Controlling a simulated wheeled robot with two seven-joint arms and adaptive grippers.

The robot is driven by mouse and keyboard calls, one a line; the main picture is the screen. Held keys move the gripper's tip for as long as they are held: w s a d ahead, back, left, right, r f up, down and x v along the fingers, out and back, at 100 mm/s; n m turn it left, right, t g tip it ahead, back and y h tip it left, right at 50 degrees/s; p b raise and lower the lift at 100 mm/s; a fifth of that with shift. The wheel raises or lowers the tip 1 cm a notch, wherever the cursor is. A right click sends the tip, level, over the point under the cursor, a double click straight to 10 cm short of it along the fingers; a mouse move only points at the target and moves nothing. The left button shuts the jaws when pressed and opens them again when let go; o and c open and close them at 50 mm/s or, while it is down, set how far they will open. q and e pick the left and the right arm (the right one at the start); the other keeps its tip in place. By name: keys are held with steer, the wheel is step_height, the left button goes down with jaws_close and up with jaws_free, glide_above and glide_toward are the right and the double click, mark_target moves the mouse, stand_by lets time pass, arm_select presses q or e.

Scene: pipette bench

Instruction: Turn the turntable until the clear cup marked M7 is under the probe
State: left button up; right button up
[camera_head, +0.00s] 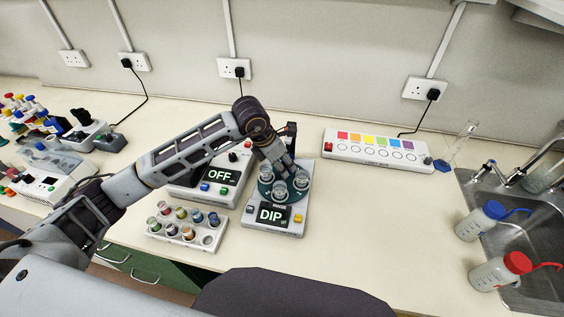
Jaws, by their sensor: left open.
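The teal turntable (290,193) sits on a white unit (285,228) whose display reads DIP. Several clear cups stand on it, among them a left cup (265,171), a front cup (279,191) and a right cup (301,180). Their marks are too small to read, so I cannot tell which is M7. A dark post (291,133) rises behind the turntable; the probe itself is hidden or too small to make out. My left gripper (284,168) is open, pointing down over the back of the turntable among the cups; contact is unclear. My right gripper is out of view.
A unit reading OFF (220,175) stands left of the turntable unit, partly behind my arm. A rack of colored vials (185,230) is in front of it. A panel with colored squares (375,148) lies behind right. Bench right of the turntable is clear up to the sink (530,250).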

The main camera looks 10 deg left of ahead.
arm_select(q)
jaws_close()
stand_by(0.3)
steer(key=shift+b, duration=0.3)
